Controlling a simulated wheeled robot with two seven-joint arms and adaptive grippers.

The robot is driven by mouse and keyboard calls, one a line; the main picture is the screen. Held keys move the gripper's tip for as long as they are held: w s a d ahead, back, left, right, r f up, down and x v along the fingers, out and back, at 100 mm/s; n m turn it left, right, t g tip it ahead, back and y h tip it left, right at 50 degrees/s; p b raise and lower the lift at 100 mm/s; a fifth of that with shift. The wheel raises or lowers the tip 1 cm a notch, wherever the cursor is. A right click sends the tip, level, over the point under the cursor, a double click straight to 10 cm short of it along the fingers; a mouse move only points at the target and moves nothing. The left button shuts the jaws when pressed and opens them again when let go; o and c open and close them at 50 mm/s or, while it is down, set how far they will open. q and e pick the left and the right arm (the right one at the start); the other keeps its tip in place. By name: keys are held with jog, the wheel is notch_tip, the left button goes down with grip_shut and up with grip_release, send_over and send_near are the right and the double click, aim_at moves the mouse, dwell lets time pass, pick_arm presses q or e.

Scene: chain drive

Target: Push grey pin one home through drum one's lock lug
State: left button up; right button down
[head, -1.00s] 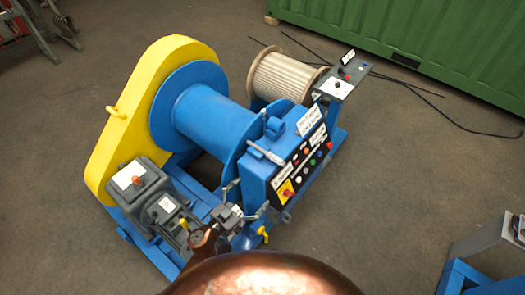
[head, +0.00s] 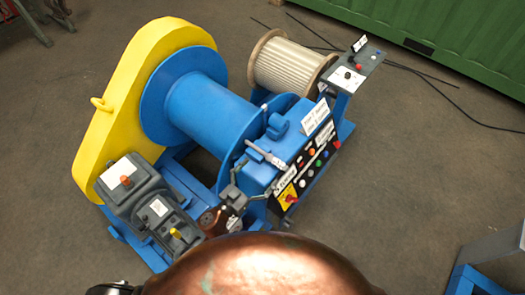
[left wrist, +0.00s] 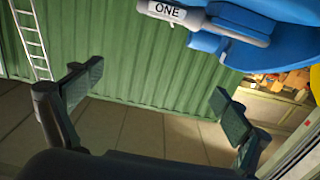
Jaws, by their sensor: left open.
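Grey pin one (head: 266,157) lies along the top of the blue housing beside drum one (head: 207,108), near a blue lug (head: 277,127). In the left wrist view the grey pin (left wrist: 238,30) carries a white tag reading ONE and runs close to blue metal at the top right. How deep it sits in a lug I cannot tell. My left gripper (head: 252,178) is open and empty, just below and in front of the pin in the head view. In the left wrist view its fingers (left wrist: 158,82) are spread, with the pin beyond them and apart. My right gripper is not in view.
A control panel (head: 308,165) with buttons and a red-yellow switch faces front right. A rope drum (head: 290,62) and a control stand (head: 347,76) stand behind. A yellow guard (head: 110,120) and grey motor (head: 140,190) are at left.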

aim_at(266, 155)
pick_arm(q)
jog(key=f+b, duration=0.2)
jog(key=f, duration=0.1)
jog(key=f+b, duration=0.1)
jog(key=f, duration=0.1)
jog(key=shift+w+d+f, duration=0.15)
jog(key=shift+w+d, duration=0.05)
jog(key=shift+w, duration=0.1)
jog(key=shift+w+d+f+b, duration=0.1)
jog(key=shift+b, duration=0.25)
jog(key=shift+x, duration=0.95)
jog(key=shift+w+d, duration=0.2)
jog(key=shift+w, duration=0.1)
jog(key=x, duration=0.5)
jog(key=shift+s+d+b, duration=0.1)
jog(key=shift+b, duration=0.25)
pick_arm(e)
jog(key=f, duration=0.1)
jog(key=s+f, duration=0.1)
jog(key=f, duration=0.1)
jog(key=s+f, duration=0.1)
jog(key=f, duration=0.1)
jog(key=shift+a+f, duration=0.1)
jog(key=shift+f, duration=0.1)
pick_arm(q)
jog(key=shift+s, duration=0.1)
jog(key=c, duration=1.7)
jog(key=shift+o, duration=0.2)
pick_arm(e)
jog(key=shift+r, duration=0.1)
